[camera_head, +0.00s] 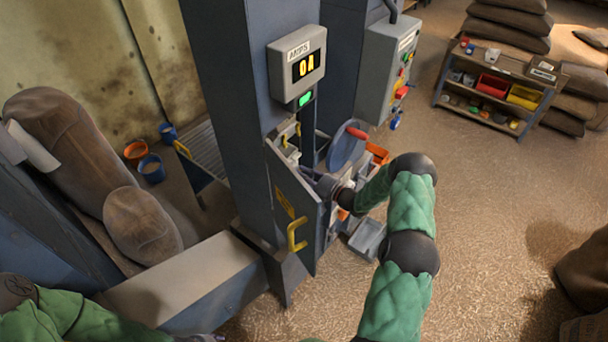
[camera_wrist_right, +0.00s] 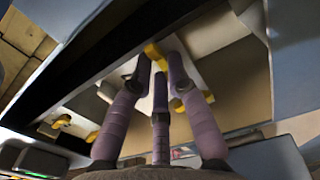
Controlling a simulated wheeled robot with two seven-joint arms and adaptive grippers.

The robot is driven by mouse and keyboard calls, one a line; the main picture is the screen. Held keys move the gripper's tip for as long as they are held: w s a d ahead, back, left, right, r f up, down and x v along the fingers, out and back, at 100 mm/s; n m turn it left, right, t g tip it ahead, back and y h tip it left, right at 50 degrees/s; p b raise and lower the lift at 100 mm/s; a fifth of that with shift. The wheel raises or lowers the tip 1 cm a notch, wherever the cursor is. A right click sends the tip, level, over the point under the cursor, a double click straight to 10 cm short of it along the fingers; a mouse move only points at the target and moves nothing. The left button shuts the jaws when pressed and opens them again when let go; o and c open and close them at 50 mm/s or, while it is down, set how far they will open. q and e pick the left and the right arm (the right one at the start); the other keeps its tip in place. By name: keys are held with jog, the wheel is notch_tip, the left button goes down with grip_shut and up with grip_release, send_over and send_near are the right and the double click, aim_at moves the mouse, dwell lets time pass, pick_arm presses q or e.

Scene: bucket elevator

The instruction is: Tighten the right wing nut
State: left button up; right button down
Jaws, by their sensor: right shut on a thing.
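My right gripper (camera_head: 326,186) reaches into the side opening of the blue elevator column, behind its open door (camera_head: 291,203). In the right wrist view its purple-grey fingers (camera_wrist_right: 160,72) are closed together at a yellow wing nut (camera_wrist_right: 153,50), whose one end shows past the fingertips; the rest is hidden. Other yellow fittings (camera_wrist_right: 60,121) show lower left in that view, apart from the fingers. In the head view the gripped nut is hidden. My left arm shows at the bottom left; only a sliver of what may be its gripper (camera_head: 205,338) shows at the bottom edge.
The door has a yellow handle (camera_head: 296,235). An amps display (camera_head: 303,66) reads 0A.

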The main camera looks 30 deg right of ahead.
jog(key=m+b, duration=0.2)
jog(key=m, duration=0.3)
jog(key=m+b, duration=0.2)
jog(key=m, duration=0.4)
jog(key=m+b, duration=0.2)
jog(key=m, duration=0.4)
jog(key=shift+d+f, duration=0.15)
jog(key=shift+f, duration=0.15)
jog(key=shift+m, duration=0.5)
jog(key=c, duration=1.2)
grip_release()
jog(key=v, duration=1.2)
